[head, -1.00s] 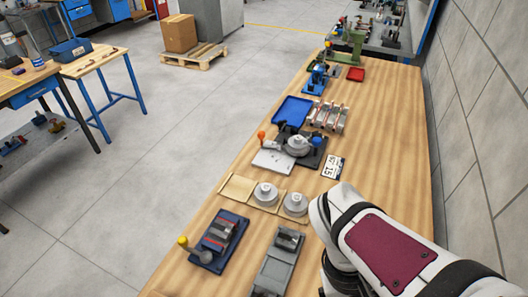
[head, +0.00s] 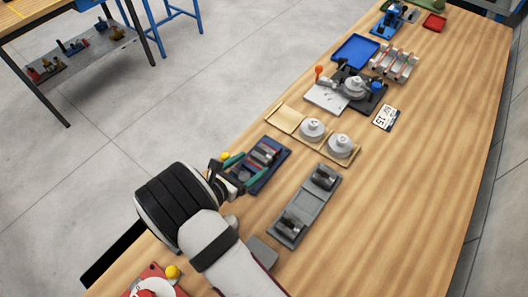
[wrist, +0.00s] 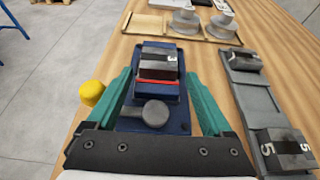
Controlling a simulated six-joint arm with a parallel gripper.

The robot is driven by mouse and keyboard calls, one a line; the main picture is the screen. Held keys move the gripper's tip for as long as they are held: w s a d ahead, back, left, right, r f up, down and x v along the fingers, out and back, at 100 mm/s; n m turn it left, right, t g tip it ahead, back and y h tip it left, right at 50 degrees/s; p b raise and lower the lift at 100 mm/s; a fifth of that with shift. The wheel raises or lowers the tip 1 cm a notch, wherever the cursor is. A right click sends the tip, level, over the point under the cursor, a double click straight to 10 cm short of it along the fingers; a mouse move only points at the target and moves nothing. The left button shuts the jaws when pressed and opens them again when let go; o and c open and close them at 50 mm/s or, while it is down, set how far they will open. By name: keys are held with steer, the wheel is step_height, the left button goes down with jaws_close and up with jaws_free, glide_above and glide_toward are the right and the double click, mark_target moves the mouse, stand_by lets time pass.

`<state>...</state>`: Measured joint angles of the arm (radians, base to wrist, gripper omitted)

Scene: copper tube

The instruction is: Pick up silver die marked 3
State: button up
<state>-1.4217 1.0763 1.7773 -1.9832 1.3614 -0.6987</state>
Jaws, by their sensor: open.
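My gripper (head: 236,170) is open, with green fingers. In the wrist view the gripper (wrist: 158,75) has its fingers spread to either side of a blue fixture (wrist: 170,121), with nothing held. A silver-and-dark block (wrist: 158,64) with a red strip sits in this fixture between the fingers; a small mark on its top is not clearly legible. A grey rack (wrist: 252,97) on the right holds two blocks: the near block (wrist: 285,147) reads 5, and the far block (wrist: 240,60) has a mark too small to read. I cannot make out a 3.
Two round grey pieces (head: 312,130) (head: 341,146) sit in a wooden tray (head: 284,119) beyond. A yellow knob (wrist: 92,93) stands beside the left finger. A blue tray (head: 355,49) lies farther back. The table's right side is bare.

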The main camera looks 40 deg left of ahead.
mark_target(262, 154)
steer(key=x, duration=0.5)
steer(key=shift+w+a+r, duration=0.1)
steer(key=shift+w+r, duration=0.1)
steer(key=shift+r, duration=0.1)
jaws_close()
